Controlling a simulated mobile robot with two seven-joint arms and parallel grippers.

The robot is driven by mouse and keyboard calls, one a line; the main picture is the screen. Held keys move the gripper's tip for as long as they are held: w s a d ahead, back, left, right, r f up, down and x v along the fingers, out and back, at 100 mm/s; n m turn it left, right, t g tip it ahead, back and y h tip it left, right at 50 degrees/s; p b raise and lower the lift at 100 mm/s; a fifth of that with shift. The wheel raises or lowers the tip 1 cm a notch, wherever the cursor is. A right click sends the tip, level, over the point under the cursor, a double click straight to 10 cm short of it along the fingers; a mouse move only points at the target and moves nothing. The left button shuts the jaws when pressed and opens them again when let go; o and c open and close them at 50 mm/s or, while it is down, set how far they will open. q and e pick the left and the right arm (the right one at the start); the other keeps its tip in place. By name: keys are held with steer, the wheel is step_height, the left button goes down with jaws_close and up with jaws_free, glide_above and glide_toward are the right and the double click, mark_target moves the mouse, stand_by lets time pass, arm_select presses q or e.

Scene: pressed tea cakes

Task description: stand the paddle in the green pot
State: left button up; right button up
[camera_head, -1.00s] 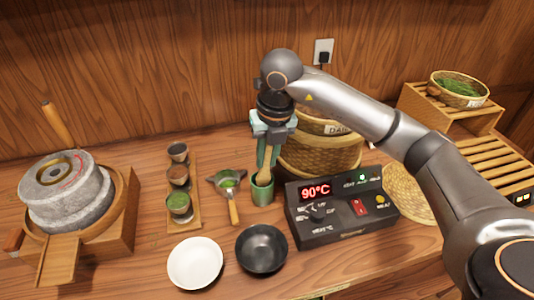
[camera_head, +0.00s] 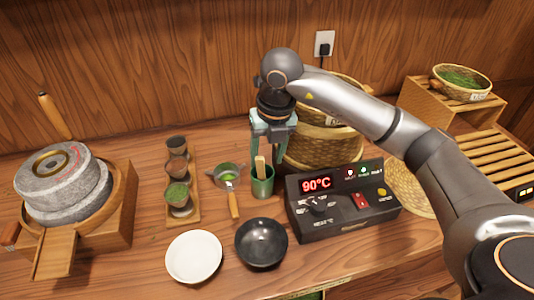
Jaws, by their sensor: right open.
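The green pot (camera_head: 263,186) stands upright on the counter, left of the control box. The wooden paddle (camera_head: 260,167) stands in it, its upper end sticking up above the rim and its lower part hidden inside. My right gripper (camera_head: 270,150) is above and just behind the pot, pointing down. Its fingers are apart, and the paddle's top shows between or just below them, not clamped. My left gripper is out of view.
A control box (camera_head: 340,210) reading 90°C stands right of the pot, with a woven basket (camera_head: 318,150) behind. A black bowl (camera_head: 261,243), a white bowl (camera_head: 194,257) and a strainer (camera_head: 226,174) are close by. A stone mill (camera_head: 65,185) stands at left.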

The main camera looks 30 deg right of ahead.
steer(key=shift+r, duration=0.1)
step_height(320, 180, up, 12)
steer(key=s+p, duration=0.1)
steer(key=s, duration=0.1)
steer(key=shift+d, duration=0.25)
stand_by(0.9)
